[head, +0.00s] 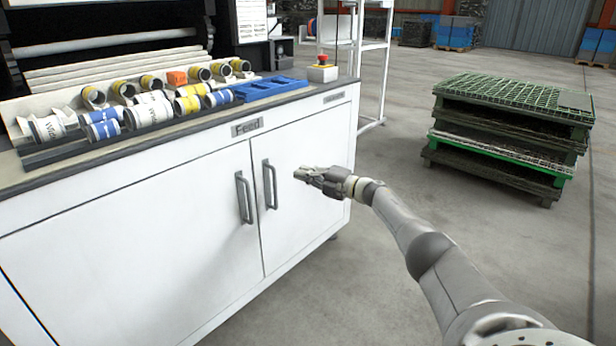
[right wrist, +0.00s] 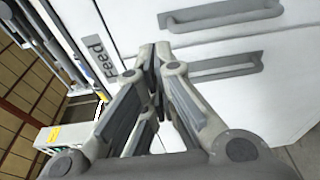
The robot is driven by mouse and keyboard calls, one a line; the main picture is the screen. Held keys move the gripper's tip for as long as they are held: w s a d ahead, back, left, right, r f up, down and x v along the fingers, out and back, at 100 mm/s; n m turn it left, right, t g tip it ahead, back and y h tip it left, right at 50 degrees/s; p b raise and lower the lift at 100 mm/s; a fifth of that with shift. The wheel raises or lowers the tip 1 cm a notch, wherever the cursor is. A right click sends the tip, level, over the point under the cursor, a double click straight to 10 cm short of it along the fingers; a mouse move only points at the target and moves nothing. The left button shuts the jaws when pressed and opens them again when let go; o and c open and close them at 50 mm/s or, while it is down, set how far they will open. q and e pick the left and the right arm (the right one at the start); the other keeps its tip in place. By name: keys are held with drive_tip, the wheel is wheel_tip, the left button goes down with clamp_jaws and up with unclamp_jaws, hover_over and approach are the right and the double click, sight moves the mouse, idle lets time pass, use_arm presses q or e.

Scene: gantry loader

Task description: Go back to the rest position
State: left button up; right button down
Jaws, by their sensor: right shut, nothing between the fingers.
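My right gripper (head: 306,175) is shut and empty. In the head view it hangs in front of the white cabinet's right door (head: 305,155), to the right of the two grey door handles (head: 270,184), pointing left. In the right wrist view the right gripper's fingers (right wrist: 152,55) meet at their tips. The cabinet front (right wrist: 130,20) with its Feed label (right wrist: 98,57) and handles (right wrist: 222,14) shows beyond them. Whether the fingers touch the door I cannot tell. My left gripper is not in view.
On the cabinet top (head: 205,128) lie several labelled rolls (head: 150,108), a blue tray (head: 268,88) and a red emergency button (head: 322,60). A stack of green and dark pallets (head: 510,115) stands on the floor at the right. The floor (head: 400,175) between cabinet and pallets is clear.

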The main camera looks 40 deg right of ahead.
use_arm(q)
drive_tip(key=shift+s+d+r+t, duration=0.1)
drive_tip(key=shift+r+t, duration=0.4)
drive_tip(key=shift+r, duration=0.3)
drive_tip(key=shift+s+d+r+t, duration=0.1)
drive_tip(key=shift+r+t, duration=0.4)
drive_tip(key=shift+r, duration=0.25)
use_arm(e)
drive_tip(key=shift+s+d, duration=0.1)
drive_tip(key=shift+d, duration=0.45)
